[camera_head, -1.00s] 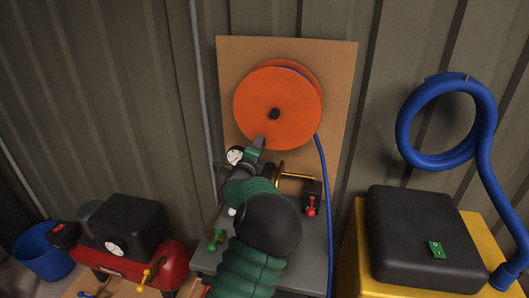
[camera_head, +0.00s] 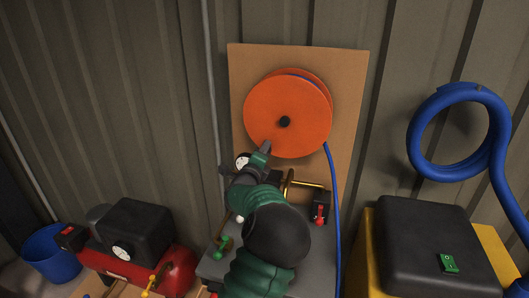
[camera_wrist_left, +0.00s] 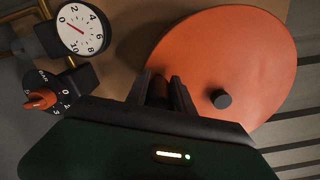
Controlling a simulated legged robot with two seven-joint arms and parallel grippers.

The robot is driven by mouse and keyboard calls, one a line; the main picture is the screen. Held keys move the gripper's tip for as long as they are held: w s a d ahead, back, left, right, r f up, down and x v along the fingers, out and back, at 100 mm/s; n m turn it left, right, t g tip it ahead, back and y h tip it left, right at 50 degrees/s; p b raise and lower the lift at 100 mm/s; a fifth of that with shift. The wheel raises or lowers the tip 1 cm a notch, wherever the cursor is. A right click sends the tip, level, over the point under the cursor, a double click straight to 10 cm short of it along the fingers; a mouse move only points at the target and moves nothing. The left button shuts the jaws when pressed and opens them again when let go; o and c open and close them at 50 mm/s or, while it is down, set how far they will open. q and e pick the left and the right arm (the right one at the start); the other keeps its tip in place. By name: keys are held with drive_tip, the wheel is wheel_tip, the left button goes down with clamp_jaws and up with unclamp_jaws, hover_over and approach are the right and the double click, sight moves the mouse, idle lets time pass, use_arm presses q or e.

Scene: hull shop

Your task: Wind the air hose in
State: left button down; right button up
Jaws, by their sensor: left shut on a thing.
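The orange hose reel (camera_head: 300,100) is mounted on a wooden board, with a dark hub at its centre. The blue air hose (camera_head: 334,200) hangs from its right side past the bench. My left gripper (camera_head: 266,147) is at the reel's lower left face. In the left wrist view the gripper (camera_wrist_left: 163,84) is shut in front of the orange disc (camera_wrist_left: 245,55), left of the dark hub (camera_wrist_left: 221,98). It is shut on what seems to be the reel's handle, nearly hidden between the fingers. My right gripper is not in view.
A white gauge (camera_head: 242,160) sits close beside my gripper. A red-handled valve (camera_head: 320,214) and a green-handled one (camera_head: 222,244) stand on the grey bench. A red compressor (camera_head: 150,272) is at left. A black case (camera_head: 430,240) and coiled blue hose (camera_head: 418,130) are at right.

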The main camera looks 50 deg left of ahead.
use_arm(q)
drive_tip(key=shift+s+a+f, duration=0.15)
drive_tip(key=shift+s+f, duration=0.05)
drive_tip(key=shift+f, duration=0.05)
drive_tip(key=c, duration=1.4)
unclamp_jaws()
drive_tip(key=o, duration=0.3)
drive_tip(key=shift+r, duration=0.2)
drive_tip(key=v, duration=1.6)
drive_tip(key=shift+s+d, duration=0.25)
drive_tip(key=shift+f, duration=0.1)
